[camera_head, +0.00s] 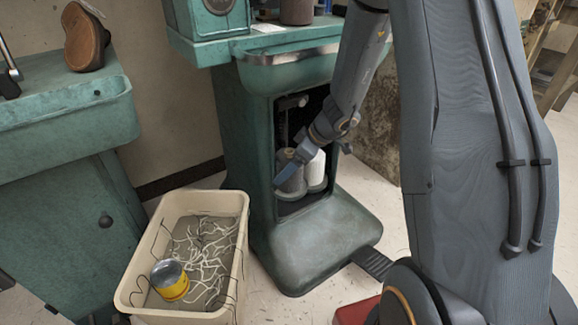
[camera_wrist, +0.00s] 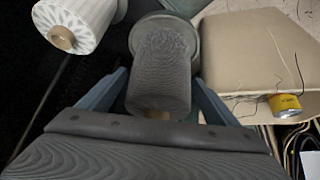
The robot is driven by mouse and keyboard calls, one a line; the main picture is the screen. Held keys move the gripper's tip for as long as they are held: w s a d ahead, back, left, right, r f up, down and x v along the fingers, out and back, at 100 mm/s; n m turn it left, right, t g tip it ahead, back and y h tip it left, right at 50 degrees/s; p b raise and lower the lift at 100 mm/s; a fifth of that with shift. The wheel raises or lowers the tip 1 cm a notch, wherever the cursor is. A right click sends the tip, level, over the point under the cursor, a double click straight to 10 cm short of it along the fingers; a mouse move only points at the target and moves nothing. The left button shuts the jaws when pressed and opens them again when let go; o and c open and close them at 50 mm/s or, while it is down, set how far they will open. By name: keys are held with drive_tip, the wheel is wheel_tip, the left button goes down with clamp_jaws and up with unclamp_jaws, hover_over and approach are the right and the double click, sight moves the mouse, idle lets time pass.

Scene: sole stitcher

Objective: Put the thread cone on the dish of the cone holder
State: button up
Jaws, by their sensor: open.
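A grey thread cone (camera_wrist: 160,65) stands on a round grey-green dish (camera_wrist: 194,42) of the cone holder, in the machine's open cavity. In the head view this cone (camera_head: 294,184) is partly hidden by my gripper (camera_head: 288,170). A white thread cone (camera_head: 316,168) stands close to its right, and shows at the upper left of the wrist view (camera_wrist: 84,16). My gripper, also in the wrist view (camera_wrist: 159,78), is open. Its blue fingers lie on either side of the grey cone, with slight gaps visible.
The green stitcher (camera_head: 320,240) frames the dark cavity tightly around my gripper. A beige bin (camera_head: 133,272) with thread scraps and a yellow tin (camera_head: 170,280) stands on the floor at left. A green bench (camera_head: 70,120) is further left. A pedal (camera_head: 373,263) juts out at right.

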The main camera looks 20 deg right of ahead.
drive_tip(key=shift+r, duration=0.1)
drive_tip(key=p+v, duration=0.4)
drive_tip(key=v, duration=0.8)
drive_tip(key=s+a+r+m+g+h, duration=0.1)
drive_tip(key=s+a+r+g, duration=0.15)
drive_tip(key=s+a, duration=0.6)
drive_tip(key=s+a+r+g, duration=0.25)
drive_tip(key=s+a, duration=0.25)
drive_tip(key=a, duration=0.7)
drive_tip(key=s+a+r+m+h, duration=0.1)
drive_tip(key=s+a, duration=0.2)
drive_tip(key=s, duration=0.6)
drive_tip(key=s+a+r+m+h, duration=0.1)
drive_tip(key=s+a+r+h, duration=0.1)
drive_tip(key=s, duration=0.6)
drive_tip(key=shift+s+a+r+m+t, duration=0.2)
drive_tip(key=shift+s+a+m+t, duration=0.15)
drive_tip(key=shift+a+m+t, duration=0.05)
